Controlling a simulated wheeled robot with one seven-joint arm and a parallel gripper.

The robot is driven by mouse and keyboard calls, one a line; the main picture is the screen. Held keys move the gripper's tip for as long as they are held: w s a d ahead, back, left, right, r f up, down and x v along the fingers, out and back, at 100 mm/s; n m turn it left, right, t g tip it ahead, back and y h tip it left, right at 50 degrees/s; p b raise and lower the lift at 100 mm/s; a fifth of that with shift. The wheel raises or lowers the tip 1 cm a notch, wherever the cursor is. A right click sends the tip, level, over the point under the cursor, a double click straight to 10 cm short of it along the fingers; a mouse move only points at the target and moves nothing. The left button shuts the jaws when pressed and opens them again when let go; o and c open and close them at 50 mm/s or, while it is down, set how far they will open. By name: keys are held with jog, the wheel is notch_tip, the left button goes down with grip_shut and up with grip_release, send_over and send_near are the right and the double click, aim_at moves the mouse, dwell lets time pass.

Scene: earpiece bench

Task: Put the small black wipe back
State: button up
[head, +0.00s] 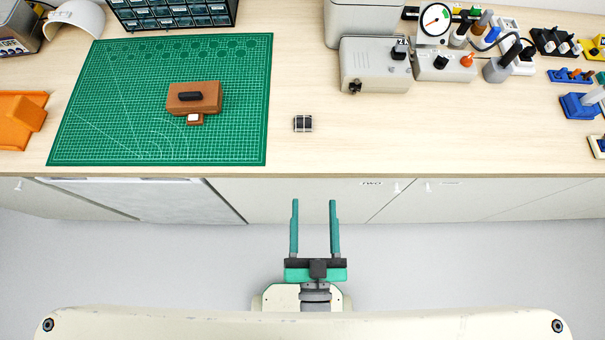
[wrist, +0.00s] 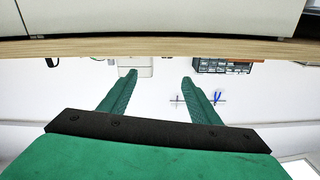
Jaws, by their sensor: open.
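A small black item with pale edges (head: 303,123) lies alone on the bare wood, right of the green mat; I cannot tell for sure whether it is the wipe. A brown block (head: 208,105) on the mat carries a dark elongated piece (head: 190,97) on its top, and a small brown piece with a white top (head: 194,119) sits at its front. My gripper (head: 314,203) is open and empty, in front of the bench edge and apart from everything. Its two green fingers also show in the wrist view (wrist: 160,78), where none of these small items can be made out.
The green cutting mat (head: 100,110) covers the bench's left part. An orange bin (head: 20,118) stands at far left, a drawer cabinet (head: 172,12) behind. Grey instrument boxes (head: 375,66) and tools stand at back right. The wood (head: 420,135) at front centre right is clear.

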jog(key=s+a+f+n+g, duration=0.1)
jog(key=s+a+f+g, duration=0.1)
jog(key=s+f, duration=0.3)
jog(key=shift+s+a+n+g, duration=0.3)
jog(key=shift+s+g, duration=0.25)
jog(key=shift+g, duration=0.05)
jog(key=shift+w, duration=0.1)
jog(key=shift+a, duration=0.1)
